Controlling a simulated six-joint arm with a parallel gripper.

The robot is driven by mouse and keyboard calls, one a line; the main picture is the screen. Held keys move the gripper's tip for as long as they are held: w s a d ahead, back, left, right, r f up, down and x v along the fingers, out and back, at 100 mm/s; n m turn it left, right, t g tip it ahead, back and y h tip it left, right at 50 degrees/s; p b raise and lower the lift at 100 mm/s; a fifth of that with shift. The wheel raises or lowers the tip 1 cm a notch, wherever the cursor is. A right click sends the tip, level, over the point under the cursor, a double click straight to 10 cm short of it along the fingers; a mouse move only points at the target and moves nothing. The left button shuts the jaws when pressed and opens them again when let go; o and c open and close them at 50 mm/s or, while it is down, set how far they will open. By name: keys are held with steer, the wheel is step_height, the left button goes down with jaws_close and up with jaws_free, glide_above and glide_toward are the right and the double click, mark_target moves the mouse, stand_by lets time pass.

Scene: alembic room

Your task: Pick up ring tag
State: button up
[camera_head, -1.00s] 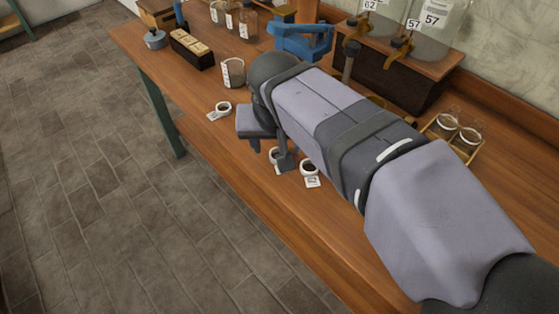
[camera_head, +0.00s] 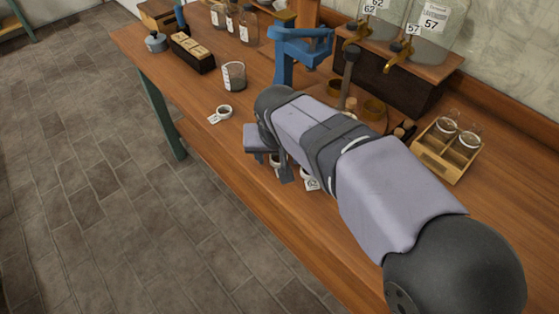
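Several small white ring tags lie on the wooden bench. One ring tag (camera_head: 223,112), with a dark centre and a white label, lies in the clear to the left of my gripper. A second ring tag (camera_head: 277,160) is partly hidden behind my gripper's fingers. A third ring tag (camera_head: 312,184) shows mostly its label to the right of the fingers; my arm covers the rest. My gripper (camera_head: 272,166) points down low over the bench front, its two fingers apart. I cannot tell whether it touches the second ring tag.
A glass beaker (camera_head: 234,76) stands behind the lone ring tag. A wooden caddy with jars (camera_head: 438,160) is at right. Bare bench (camera_head: 232,165) lies at the front left.

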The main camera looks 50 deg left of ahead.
steer(key=c, duration=1.1)
steer(key=shift+c, duration=0.2)
